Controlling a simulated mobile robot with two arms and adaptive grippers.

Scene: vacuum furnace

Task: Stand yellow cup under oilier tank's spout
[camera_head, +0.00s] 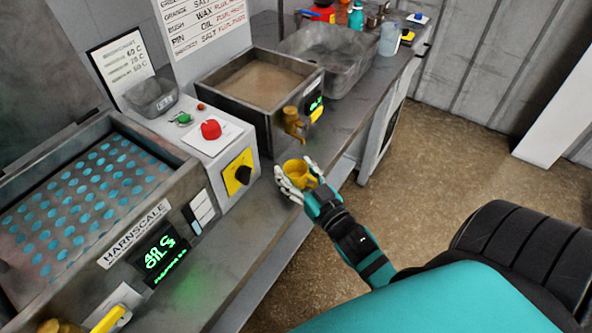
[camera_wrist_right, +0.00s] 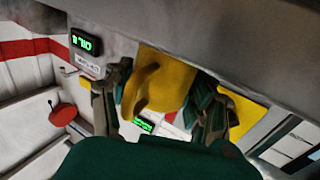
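The yellow cup (camera_head: 297,170) is at the front edge of the bench, below and near the brass spout (camera_head: 292,124) of the farther tank (camera_head: 240,107). My right gripper (camera_head: 297,184) has its fingers on both sides of the cup and appears shut on it. In the right wrist view the cup (camera_wrist_right: 168,82) and its handle fill the space between the fingers (camera_wrist_right: 160,95). The nearer tank (camera_head: 160,215) has a green display (camera_head: 160,255) with "OIL" on it. The farther tank's display (camera_head: 315,103) is too small to read. My left gripper is not in view.
A control box (camera_head: 215,150) with a red button and yellow switch stands between the tanks. A grey basin (camera_head: 335,55) is behind the farther tank. The nearer tank's yellow tap handle (camera_head: 110,319) is at the bottom left. Open floor (camera_head: 450,160) lies right of the bench.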

